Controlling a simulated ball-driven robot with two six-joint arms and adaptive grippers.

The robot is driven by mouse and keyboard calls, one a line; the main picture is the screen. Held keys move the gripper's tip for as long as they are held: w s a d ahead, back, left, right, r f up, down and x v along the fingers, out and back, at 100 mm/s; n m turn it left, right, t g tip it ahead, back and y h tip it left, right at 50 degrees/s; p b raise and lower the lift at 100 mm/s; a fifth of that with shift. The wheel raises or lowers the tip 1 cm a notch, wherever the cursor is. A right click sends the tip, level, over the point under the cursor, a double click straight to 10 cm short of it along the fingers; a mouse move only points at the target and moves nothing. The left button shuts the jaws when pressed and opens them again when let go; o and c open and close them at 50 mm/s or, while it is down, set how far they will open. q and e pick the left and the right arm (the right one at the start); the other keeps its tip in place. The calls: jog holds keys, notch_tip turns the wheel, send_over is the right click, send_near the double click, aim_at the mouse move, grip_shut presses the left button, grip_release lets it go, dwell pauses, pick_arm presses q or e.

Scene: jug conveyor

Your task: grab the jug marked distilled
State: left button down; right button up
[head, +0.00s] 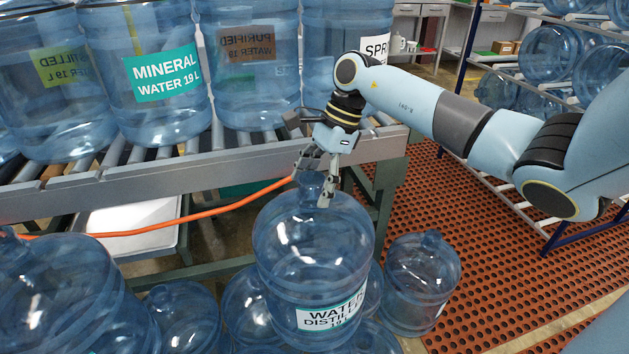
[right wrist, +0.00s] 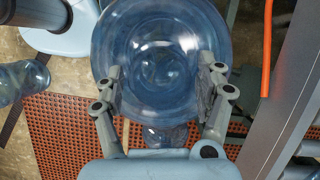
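The jug marked distilled (head: 315,245) is clear blue, upright, with a white label reading "WATER DISTILLED" low on its front, in the lower middle of the head view. The right wrist view looks down on its top (right wrist: 160,30). My right gripper (head: 318,180) is at its neck, with the fingers on either side. In the right wrist view my right gripper (right wrist: 160,85) shows its fingers wide apart, with a gap around the neck. What the jug rests on is hidden. My left gripper is not in view.
Several jugs, including a mineral one (head: 165,65) and a purified one (head: 245,75), stand on the roller conveyor (head: 120,190). An orange cable (head: 200,213) runs below its edge. More jugs (head: 420,283) stand low around the distilled one. Red perforated matting (head: 500,235) covers the floor at right.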

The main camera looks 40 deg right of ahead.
grip_shut()
dwell(0.3)
